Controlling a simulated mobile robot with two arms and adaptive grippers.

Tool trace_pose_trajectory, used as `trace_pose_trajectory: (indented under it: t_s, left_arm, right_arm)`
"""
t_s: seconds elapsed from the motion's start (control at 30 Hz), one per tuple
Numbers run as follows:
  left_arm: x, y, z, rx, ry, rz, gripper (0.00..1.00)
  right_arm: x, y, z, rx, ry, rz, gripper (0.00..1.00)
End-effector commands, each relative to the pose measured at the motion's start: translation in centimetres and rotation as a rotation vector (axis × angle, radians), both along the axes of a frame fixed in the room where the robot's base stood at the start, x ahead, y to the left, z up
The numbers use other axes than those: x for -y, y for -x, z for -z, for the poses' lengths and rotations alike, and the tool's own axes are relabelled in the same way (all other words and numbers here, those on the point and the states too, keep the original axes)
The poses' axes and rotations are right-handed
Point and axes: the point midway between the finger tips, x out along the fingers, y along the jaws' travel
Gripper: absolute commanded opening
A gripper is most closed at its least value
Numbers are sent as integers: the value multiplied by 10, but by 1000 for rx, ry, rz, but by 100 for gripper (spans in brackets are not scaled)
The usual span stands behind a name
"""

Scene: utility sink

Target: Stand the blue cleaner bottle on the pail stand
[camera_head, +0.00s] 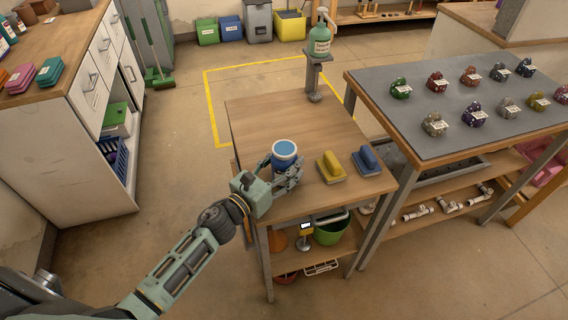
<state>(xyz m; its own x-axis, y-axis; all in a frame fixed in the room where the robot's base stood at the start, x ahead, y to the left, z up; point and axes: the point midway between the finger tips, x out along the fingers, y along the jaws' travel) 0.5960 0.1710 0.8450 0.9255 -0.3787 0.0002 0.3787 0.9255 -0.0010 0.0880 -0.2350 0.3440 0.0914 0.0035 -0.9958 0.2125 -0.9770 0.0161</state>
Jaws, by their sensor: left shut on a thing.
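My left gripper (288,177) is shut around a blue bottle (285,154) with a white ring near its blue top. The bottle looks upright over the near left part of a small wooden-topped table (262,118). The fingers hide its lower part, and I cannot tell whether its base touches the wood. A green pail (332,230) is on the shelf below this table. No piece is clearly marked as the pail stand, so I cannot tell if this table is it. My right gripper is not in view.
A yellow brush (331,168) and a blue brush (367,161) lie right of the bottle. A green pump bottle (320,40) sits on a grey post at the table's far edge. A grey-topped bench (420,95) with several small labelled items adjoins on the right. The table's middle is clear.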

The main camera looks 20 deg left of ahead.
Motion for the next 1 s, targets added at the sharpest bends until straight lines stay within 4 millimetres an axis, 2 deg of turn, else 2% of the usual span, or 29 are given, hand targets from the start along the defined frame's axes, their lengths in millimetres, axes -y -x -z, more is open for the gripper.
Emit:
trace_pose_trajectory:
  t_s: [0.03, 0.07, 0.27, 0.67, 0.77, 1.0]
  left_arm:
    - [0, 0, 2, 3, 0, 1, 12]
    - [0, 0, 2, 0, 0, 0, 56]
    - [0, 0, 2, 0, 0, 0, 73]
    - [0, 0, -3, 0, 0, 0, 73]
    - [-4, 11, 2, -3, -1, -1, 73]
    - [-22, 55, 3, -2, -2, -1, 73]
  right_arm:
    - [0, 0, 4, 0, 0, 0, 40]
    - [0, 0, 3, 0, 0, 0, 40]
    - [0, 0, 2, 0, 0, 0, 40]
    - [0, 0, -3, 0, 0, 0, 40]
    - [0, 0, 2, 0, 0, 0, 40]
    - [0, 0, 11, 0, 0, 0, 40]
